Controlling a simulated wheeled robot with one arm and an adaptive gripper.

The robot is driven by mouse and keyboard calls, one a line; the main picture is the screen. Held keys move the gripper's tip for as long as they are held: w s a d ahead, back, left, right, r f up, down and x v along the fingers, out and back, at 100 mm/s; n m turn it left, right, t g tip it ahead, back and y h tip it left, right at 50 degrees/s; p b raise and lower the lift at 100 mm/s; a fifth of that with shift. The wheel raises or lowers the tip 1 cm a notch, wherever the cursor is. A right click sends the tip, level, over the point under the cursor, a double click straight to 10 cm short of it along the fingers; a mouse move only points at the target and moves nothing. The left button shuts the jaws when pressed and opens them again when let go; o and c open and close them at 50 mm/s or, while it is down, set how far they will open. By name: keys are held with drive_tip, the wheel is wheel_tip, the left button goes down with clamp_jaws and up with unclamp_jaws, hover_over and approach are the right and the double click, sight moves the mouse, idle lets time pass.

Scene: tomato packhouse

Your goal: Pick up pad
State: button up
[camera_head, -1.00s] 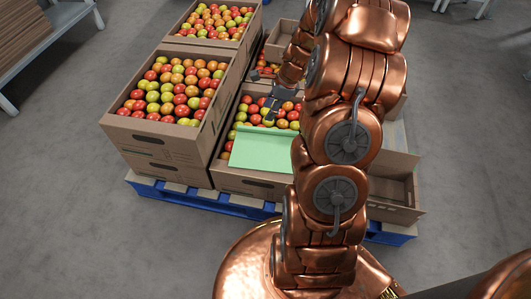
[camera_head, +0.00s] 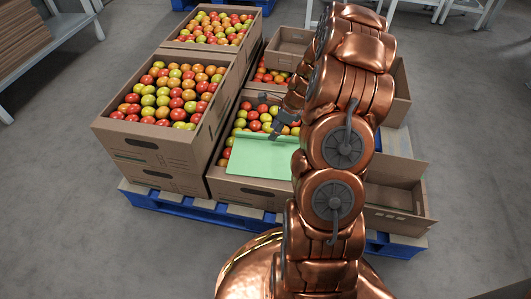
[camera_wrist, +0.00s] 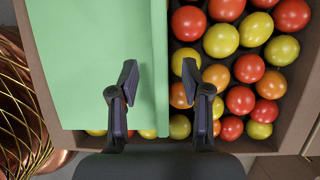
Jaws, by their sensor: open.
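The pad (camera_head: 262,156) is a flat, light green sheet lying over the near part of an open cardboard box of tomatoes. In the wrist view, the pad (camera_wrist: 88,55) fills the upper left, and a narrow upright strip runs along its right edge. My gripper (camera_wrist: 159,68) is open. One finger is over the pad, left of the strip, and the other is over the tomatoes to its right. Whether either finger touches the pad cannot be told. In the head view, my gripper (camera_head: 281,124) is at the pad's far edge, and my arm covers the pad's right end.
The box (camera_head: 250,190) under the pad stands on a blue pallet (camera_head: 205,206). A taller stack of tomato boxes (camera_head: 150,150) adjoins it on the left. An empty open box (camera_head: 395,200) is to the right. A rack (camera_head: 55,40) stands at the far left, with clear floor before it.

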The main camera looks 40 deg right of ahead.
drive_tip(key=x, duration=0.2)
drive_tip(key=shift+w+f+b, duration=0.1)
drive_tip(key=shift+f+b, duration=0.25)
drive_tip(key=shift+b, duration=0.05)
clamp_jaws()
